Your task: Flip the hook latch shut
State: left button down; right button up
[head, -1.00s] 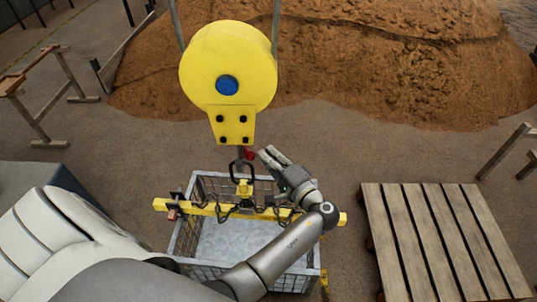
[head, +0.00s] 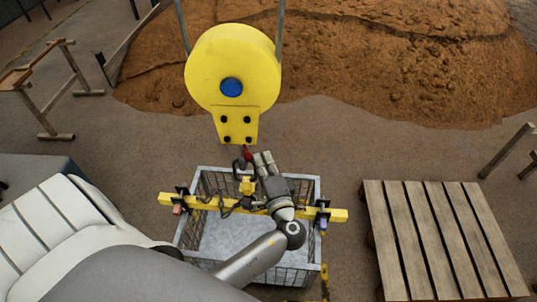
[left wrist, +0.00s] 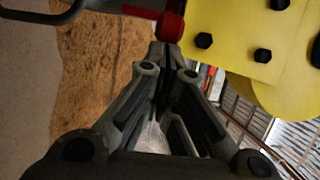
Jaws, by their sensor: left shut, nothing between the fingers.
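The yellow hook block (head: 233,65) with a blue centre hangs at the top middle. Below it is the dark crane hook (head: 236,170), with the small red latch (head: 246,153) on its right side. The red latch also shows at the top of the left wrist view (left wrist: 170,27). My left gripper (head: 264,159) is shut and empty, its fingertips just right of the latch. In the left wrist view the fingertips (left wrist: 167,52) are together just below the latch; I cannot tell whether they touch it. The latch's exact angle is too small to tell. My right gripper is not in view.
The yellow lifting beam (head: 335,215) with chains lies across the wire crate (head: 300,181) under the hook. A wooden pallet (head: 440,240) stands at right. The ground between is clear.

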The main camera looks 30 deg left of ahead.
pick_arm(q)
jog(key=s+m+t+h, duration=0.1)
jog(key=s+a+m+t+h, duration=0.1)
jog(key=s+m+t+h, duration=0.1)
jog(key=shift+a+h, duration=0.3)
jog(key=shift+a, duration=0.05)
jog(key=shift+w, duration=0.1)
dwell(0.4)
